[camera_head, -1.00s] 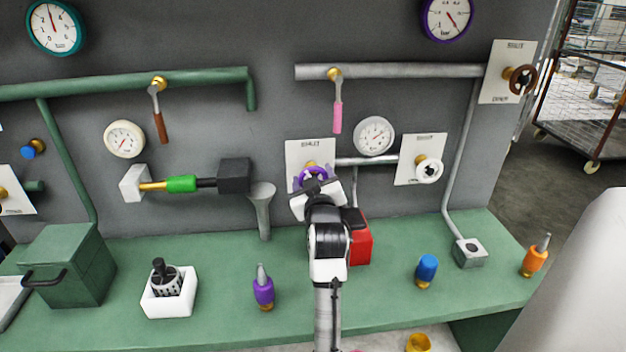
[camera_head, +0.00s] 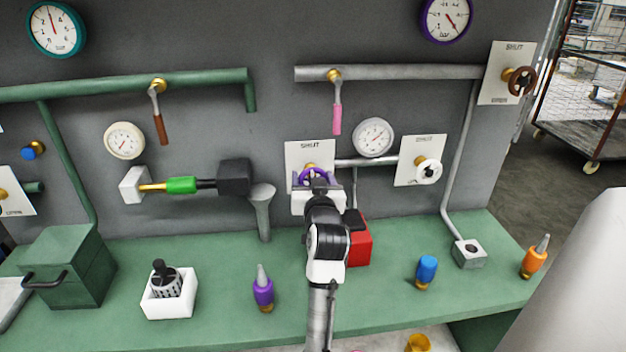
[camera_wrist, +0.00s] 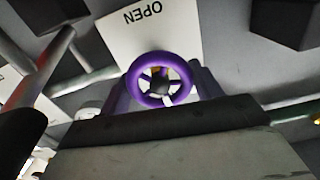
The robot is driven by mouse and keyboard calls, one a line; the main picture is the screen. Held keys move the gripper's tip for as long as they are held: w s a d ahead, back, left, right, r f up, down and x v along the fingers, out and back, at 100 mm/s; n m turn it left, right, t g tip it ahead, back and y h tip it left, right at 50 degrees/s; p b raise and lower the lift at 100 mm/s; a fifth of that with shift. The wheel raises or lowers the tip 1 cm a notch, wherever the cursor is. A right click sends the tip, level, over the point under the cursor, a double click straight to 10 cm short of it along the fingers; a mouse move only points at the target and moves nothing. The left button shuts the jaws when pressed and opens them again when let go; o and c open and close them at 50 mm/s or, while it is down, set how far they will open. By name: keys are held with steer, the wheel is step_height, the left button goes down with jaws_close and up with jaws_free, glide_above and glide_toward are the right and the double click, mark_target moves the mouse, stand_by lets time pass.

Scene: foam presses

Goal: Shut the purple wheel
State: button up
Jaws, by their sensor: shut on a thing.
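The purple wheel (camera_head: 317,177) is on the back wall, low on a white plate (camera_head: 300,152) whose upper edge reads SHUT. My gripper (camera_head: 318,188) is at the wheel's front and lower side and covers part of it. In the wrist view the wheel (camera_wrist: 159,79) shows almost whole, with a dark hub and a pale mark on a lower spoke. My gripper's fingers (camera_wrist: 161,92) stand on both sides of the wheel's rim and are shut on it. The plate in the wrist view (camera_wrist: 158,30) shows the word OPEN upside down.
A pink-handled lever (camera_head: 337,118) hangs above. A red box (camera_head: 358,245) stands on the green bench behind my arm. Blue (camera_head: 427,270) and purple (camera_head: 263,290) bottles stand nearer.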

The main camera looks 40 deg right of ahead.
steer(key=o, duration=1)
steer(key=b+v, duration=0.4)
steer(key=v, duration=1)
steer(key=shift+b, duration=0.35)
steer(key=shift+w, duration=0.1)
